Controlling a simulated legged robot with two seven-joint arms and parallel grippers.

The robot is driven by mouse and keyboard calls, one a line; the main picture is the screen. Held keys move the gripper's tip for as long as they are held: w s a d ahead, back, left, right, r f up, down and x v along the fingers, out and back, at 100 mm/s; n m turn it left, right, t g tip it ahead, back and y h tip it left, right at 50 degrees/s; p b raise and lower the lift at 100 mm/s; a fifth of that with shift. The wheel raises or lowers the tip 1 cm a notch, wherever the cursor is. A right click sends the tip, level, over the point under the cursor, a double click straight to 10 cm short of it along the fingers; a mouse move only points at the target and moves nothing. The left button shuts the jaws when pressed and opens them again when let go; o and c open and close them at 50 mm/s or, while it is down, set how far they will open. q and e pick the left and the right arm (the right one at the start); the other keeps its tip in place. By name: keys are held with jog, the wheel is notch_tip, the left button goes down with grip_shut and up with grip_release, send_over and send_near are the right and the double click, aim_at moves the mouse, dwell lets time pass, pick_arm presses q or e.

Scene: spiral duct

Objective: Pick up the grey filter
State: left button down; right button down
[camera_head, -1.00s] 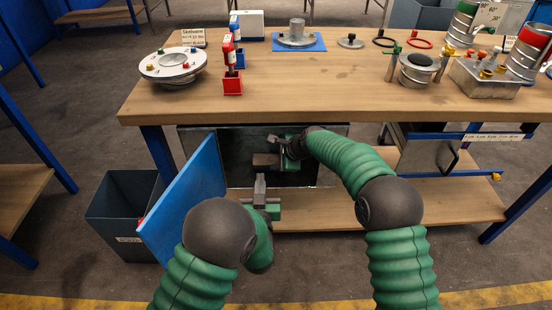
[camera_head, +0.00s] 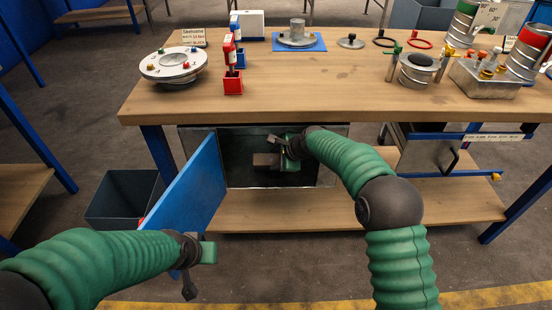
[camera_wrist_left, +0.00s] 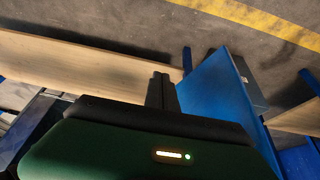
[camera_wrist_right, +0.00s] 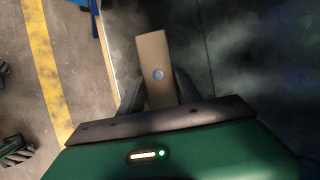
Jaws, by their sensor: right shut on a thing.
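The grey filter, a grey-brown block with a blue dot on its face, shows in the right wrist view (camera_wrist_right: 152,58) between my right fingers. In the head view the grey filter (camera_head: 265,160) is inside the dark cabinet under the bench. My right gripper (camera_head: 276,146) reaches into the cabinet and is shut on the filter. My left gripper (camera_head: 189,284) is outside the cabinet, in front of its open blue door, and points down. In the left wrist view its fingers (camera_wrist_left: 162,91) are together and empty.
The blue door (camera_head: 190,190) stands open at the cabinet's left. A grey bin (camera_head: 122,200) is left of it. The wooden bench top (camera_head: 330,85) above carries several parts. A lower shelf (camera_head: 350,210) runs below the cabinet, with a drawer unit (camera_head: 430,158) to the right.

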jog(key=shift+s+f, duration=0.25)
jog(key=shift+f, duration=0.25)
pick_arm(q)
jog(key=s+a+g, duration=0.2)
jog(key=s, duration=0.4)
jog(key=shift+a, duration=0.15)
jog(key=shift+r, duration=0.1)
pick_arm(e)
jog(key=shift+r, duration=0.25)
jog(key=shift+w+r+p, duration=0.1)
jog(key=shift+r+p, duration=0.4)
jog(key=shift+p, duration=0.1)
pick_arm(q)
jog(key=shift+w+r, duration=0.15)
jog(key=shift+r, duration=0.5)
pick_arm(e)
jog(key=s, duration=1.9)
jog(key=shift+s+r, duration=0.3)
pick_arm(q)
jog(key=shift+r+p, duration=0.1)
jog(key=shift+p, duration=0.2)
